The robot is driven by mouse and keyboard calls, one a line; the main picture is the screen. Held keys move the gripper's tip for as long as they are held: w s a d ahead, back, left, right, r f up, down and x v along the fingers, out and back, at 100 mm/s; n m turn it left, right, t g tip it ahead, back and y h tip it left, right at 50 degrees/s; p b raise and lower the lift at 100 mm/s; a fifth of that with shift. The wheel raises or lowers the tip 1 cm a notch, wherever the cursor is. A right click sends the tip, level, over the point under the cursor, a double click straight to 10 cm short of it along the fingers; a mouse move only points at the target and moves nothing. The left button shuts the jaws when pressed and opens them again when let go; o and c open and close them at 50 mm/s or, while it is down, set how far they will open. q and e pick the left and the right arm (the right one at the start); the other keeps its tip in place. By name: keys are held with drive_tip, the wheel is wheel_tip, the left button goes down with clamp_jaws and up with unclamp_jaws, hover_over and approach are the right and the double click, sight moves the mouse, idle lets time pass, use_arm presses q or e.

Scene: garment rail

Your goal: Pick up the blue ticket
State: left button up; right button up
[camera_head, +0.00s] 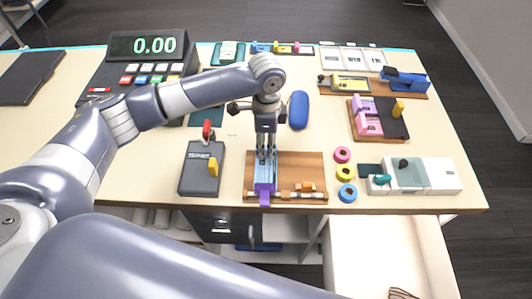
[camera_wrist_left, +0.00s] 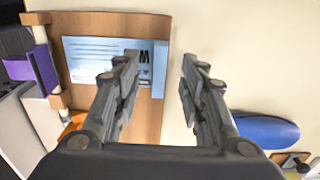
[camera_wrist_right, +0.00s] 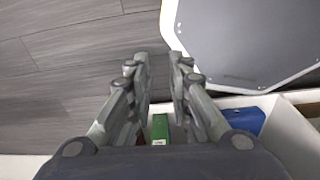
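The blue ticket (camera_head: 264,173) lies on a wooden board (camera_head: 302,169) near the front of the table. In the left wrist view the ticket (camera_wrist_left: 90,52) is a pale blue sheet with printed lines and dark marks at one end. My left gripper (camera_head: 266,155) points down at the ticket's far end. In the left wrist view its fingers (camera_wrist_left: 160,70) are apart with nothing between them. One finger overlaps the ticket's printed end and the other is beyond the board's edge. My right gripper (camera_wrist_right: 160,65) is open and empty, away from the table top.
A purple piece (camera_head: 265,195) sits at the board's front edge. A dark card terminal (camera_head: 196,176) stands left of the board, tape rolls (camera_head: 343,173) to the right. A blue case (camera_head: 299,110) lies behind. A green item (camera_wrist_right: 160,127) shows below the right gripper.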

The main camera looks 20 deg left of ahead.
use_arm(q)
drive_tip(key=shift+f, duration=0.45)
drive_tip(key=shift+d+f, duration=0.1)
drive_tip(key=shift+f, duration=0.15)
drive_tip(key=c, duration=0.8)
use_arm(e)
drive_tip(key=shift+w+a+r, duration=0.1)
drive_tip(key=shift+a+r, duration=0.05)
drive_tip(key=shift+a, duration=0.05)
